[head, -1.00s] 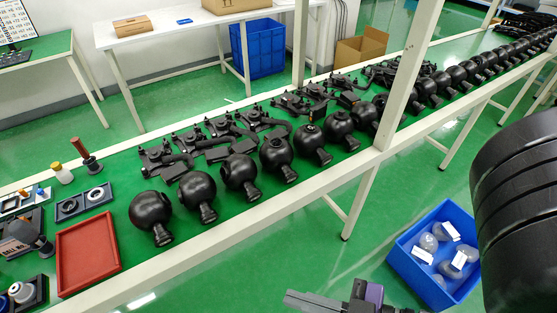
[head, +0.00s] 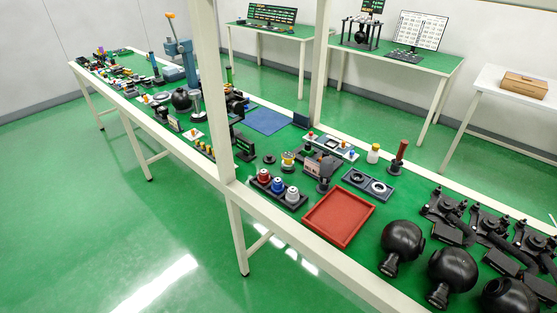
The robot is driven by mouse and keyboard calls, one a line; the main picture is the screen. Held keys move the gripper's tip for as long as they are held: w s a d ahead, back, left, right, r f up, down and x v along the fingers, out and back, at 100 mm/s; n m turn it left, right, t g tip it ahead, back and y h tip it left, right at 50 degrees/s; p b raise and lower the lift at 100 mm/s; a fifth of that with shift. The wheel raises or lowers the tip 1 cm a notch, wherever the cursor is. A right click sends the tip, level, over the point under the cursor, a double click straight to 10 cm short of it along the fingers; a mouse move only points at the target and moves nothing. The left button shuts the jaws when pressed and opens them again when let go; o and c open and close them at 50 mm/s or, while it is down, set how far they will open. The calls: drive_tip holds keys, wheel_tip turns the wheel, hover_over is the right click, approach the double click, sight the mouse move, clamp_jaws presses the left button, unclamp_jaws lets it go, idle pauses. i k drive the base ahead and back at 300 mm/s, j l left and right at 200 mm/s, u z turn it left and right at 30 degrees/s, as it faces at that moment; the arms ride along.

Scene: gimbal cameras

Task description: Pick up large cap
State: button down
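I cannot tell for sure which thing is the large cap. A dark holder (head: 300,204) on the green workbench carries a red-topped part (head: 264,175), a blue-topped part (head: 278,185) and a pale-topped part (head: 292,194). A grey plate (head: 354,181) behind the red tray holds two round ring-like parts, one dark and one paler (head: 378,186). A small dark round piece (head: 269,159) lies on the bench left of a yellow-and-white spool-like part (head: 288,160). My gripper is not in view.
An empty-looking red tray (head: 338,217) lies near the bench's front edge. Several black spheres with necks (head: 402,242) and black bracket parts (head: 445,206) fill the right. A white post (head: 212,90) rises at the front edge. The green floor (head: 110,220) at front left is clear.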

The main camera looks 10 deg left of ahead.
sight(269, 159)
drive_tip(key=i+j+u, duration=0.5)
drive_tip(key=i+j, duration=1.55)
